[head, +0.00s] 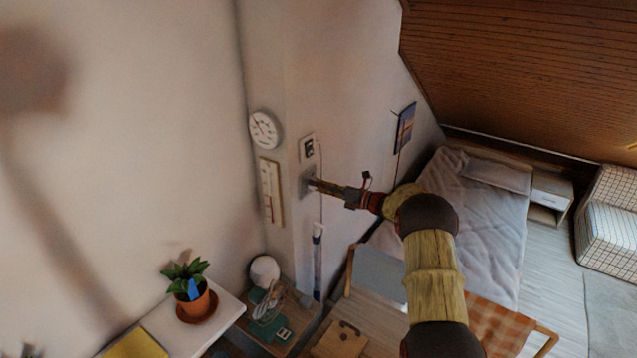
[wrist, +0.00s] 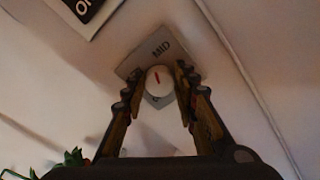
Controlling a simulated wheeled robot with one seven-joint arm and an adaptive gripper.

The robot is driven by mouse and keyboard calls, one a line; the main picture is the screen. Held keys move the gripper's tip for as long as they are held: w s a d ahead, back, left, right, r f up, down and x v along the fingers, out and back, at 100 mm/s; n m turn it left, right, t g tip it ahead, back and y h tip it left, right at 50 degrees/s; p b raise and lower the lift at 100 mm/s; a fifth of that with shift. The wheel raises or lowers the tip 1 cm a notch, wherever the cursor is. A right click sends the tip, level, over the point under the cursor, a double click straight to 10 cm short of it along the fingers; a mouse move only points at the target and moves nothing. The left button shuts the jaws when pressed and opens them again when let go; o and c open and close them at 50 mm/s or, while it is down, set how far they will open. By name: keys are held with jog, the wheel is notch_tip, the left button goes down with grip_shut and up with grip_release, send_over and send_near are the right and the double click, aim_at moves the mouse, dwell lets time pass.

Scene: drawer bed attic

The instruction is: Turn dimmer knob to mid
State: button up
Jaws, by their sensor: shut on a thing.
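Part of another label shows below the knob, too hidden to read. My gripper (wrist: 159,75) has one finger on each side of the knob and is shut on it. In the head view my gripper (head: 314,184) reaches left to the plate (head: 305,174) on the wall and hides the knob.
A switch plate (head: 307,149) is just above the dimmer. A round dial (head: 264,130) and a thermometer board (head: 266,176) hang to the left. A potted plant (head: 195,301) and a lamp (head: 264,272) stand below. A bed (head: 470,215) is to the right.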

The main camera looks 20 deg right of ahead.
jog(key=shift+f+m+p, duration=0.25)
jog(key=shift+m+p, duration=0.35)
jog(key=shift+m, duration=0.9)
jog(key=o, duration=1.2)
jog(key=shift+r, duration=0.1)
jog(key=shift+c, duration=0.2)
jog(key=v, duration=1.2)
